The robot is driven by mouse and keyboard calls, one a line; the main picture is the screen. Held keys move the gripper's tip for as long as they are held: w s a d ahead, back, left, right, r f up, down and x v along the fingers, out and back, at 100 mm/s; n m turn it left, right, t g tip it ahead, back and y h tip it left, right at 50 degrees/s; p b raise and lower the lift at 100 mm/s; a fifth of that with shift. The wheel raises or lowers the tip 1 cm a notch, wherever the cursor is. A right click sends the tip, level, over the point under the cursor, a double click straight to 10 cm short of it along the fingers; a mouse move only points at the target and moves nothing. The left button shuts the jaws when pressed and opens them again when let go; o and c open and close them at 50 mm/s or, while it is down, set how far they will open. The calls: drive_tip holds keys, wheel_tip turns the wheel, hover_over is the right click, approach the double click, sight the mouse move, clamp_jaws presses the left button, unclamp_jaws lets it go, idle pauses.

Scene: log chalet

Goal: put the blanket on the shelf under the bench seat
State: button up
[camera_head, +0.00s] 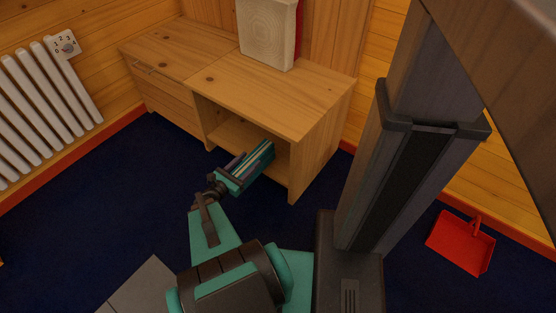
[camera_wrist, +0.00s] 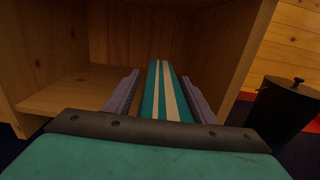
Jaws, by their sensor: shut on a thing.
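The bench (camera_head: 250,98) is a pine unit against the wall, with a drawer-like front on the left and an open compartment on the right. The shelf (camera_head: 222,134) is the floor of that compartment; its bare left part also shows in the wrist view (camera_wrist: 70,93). My gripper (camera_head: 248,166) is shut on the folded blanket (camera_head: 264,155), teal with pale stripes. The blanket (camera_wrist: 154,88) lies lengthwise between the two fingers, pointing into the opening, its far end at or just inside it. Whether it touches the shelf cannot be told.
A pale wood-grained block (camera_head: 267,35) stands on the bench top, with something red behind it. A white radiator (camera_head: 48,105) is at the left wall. A red dustpan (camera_head: 460,243) lies at right. A dark lidded bin (camera_wrist: 283,110) stands right of the bench. Dark blue floor is clear in front.

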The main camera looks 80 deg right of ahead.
sight(274, 148)
idle(0.3)
drive_tip(key=s+f+b+x, duration=0.1)
drive_tip(key=b+x, duration=0.3)
drive_tip(key=x, duration=1.2)
drive_tip(key=shift+a+f, duration=0.3)
drive_tip(key=shift+a, duration=0.05)
drive_tip(key=shift+f+b, duration=1.2)
drive_tip(key=shift+f, duration=0.55)
drive_tip(key=shift+f, duration=0.15)
drive_tip(key=o, duration=1.1)
